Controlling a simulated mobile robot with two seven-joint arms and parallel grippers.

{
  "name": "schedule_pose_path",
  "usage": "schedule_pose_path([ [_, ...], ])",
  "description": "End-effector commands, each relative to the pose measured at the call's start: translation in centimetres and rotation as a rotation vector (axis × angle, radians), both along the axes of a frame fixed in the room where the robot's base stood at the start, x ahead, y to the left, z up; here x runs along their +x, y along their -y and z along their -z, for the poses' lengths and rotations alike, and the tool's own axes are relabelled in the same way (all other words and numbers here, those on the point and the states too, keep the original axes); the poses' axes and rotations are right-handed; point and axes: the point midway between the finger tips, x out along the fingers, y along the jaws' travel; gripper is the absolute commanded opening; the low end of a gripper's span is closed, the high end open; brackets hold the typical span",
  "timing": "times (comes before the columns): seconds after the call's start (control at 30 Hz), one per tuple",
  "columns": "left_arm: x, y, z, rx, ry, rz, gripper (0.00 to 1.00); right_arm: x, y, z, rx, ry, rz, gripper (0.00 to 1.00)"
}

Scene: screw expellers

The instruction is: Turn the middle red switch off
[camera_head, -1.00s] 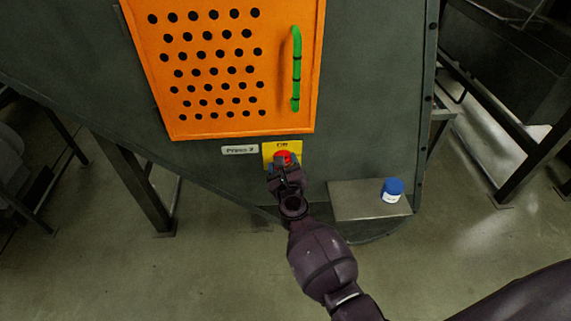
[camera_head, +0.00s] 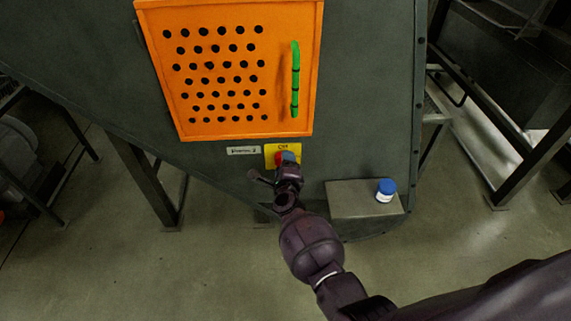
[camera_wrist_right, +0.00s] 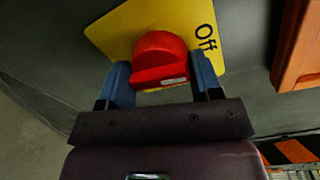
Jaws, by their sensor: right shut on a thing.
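The red switch (camera_head: 279,158) is a knob on a yellow plate (camera_head: 270,150) marked "Off", just below the orange panel. In the right wrist view the red switch (camera_wrist_right: 160,55) sits between my two blue fingers, with the yellow plate (camera_wrist_right: 120,28) behind it. My right gripper (camera_head: 287,160) is shut on the switch, one finger on each side of it, and hides part of it in the head view. In the right wrist view the gripper (camera_wrist_right: 160,75) looks rolled relative to the "Off" lettering. My left gripper is not in view.
A label starting with "Press" (camera_head: 243,150) is left of the plate. The perforated orange panel (camera_head: 230,70) has a green handle (camera_head: 295,80) above. A metal shelf (camera_head: 350,199) at the right holds a white jar with a blue lid (camera_head: 385,190).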

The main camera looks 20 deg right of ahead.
Motion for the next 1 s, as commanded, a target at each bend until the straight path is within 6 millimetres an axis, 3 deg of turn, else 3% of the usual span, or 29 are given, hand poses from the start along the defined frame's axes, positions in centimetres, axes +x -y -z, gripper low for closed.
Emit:
schedule_pose_path([
  [0.3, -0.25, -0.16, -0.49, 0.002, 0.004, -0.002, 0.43, 0.09, 0.25, -0.36, -0.101, -0.023, 0.005, 0.35],
  [0.8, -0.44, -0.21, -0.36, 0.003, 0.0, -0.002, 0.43, 0.12, 0.25, -0.41, -0.118, -0.027, 0.005, 0.35],
  [0.83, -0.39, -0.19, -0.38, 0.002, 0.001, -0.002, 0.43, 0.13, 0.25, -0.41, -0.118, -0.027, 0.005, 0.62],
  [0.93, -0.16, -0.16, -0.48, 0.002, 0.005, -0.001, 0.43, 0.12, 0.21, -0.38, -0.118, -0.027, 0.004, 0.77],
  [1.0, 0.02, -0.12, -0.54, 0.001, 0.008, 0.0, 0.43, 0.1, 0.16, -0.33, -0.116, -0.028, 0.003, 0.81],
])
